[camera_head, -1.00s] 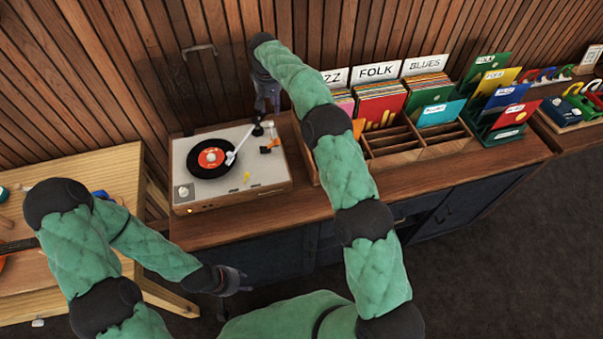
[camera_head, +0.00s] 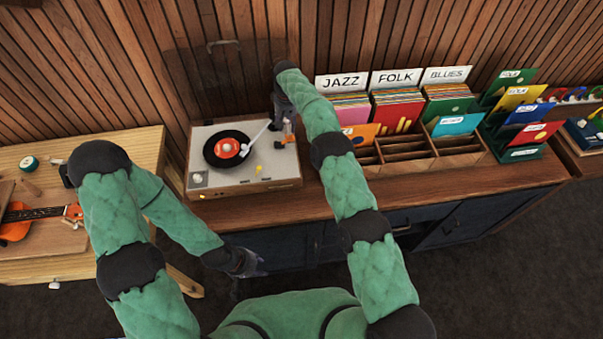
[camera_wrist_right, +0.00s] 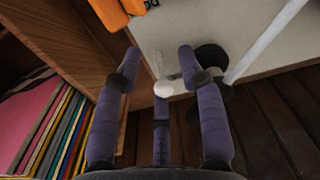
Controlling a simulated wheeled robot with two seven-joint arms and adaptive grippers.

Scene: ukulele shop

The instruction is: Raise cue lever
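The turntable (camera_head: 205,177) stands on the wooden counter with a black record (camera_head: 212,160) on its platter. Its white tonearm (camera_head: 258,137) reaches over the record and also shows in the right wrist view (camera_wrist_right: 268,40). A small white ball-shaped knob (camera_wrist_right: 163,89) on a thin stalk, which looks like the cue lever, sits between my right gripper's fingers. My right gripper (camera_head: 284,118) points down over the turntable's back right corner; its purple fingers are apart, not closed on the knob. My left gripper (camera_head: 250,265) hangs low before the counter, empty, fingers seemingly spread.
An orange part (camera_head: 289,130) sits beside the tonearm base, close to my right gripper. A record bin (camera_head: 420,155) with Jazz, Folk and Blues dividers stands right of the turntable. A workbench (camera_head: 90,150) with a ukulele (camera_head: 20,225) is at the left.

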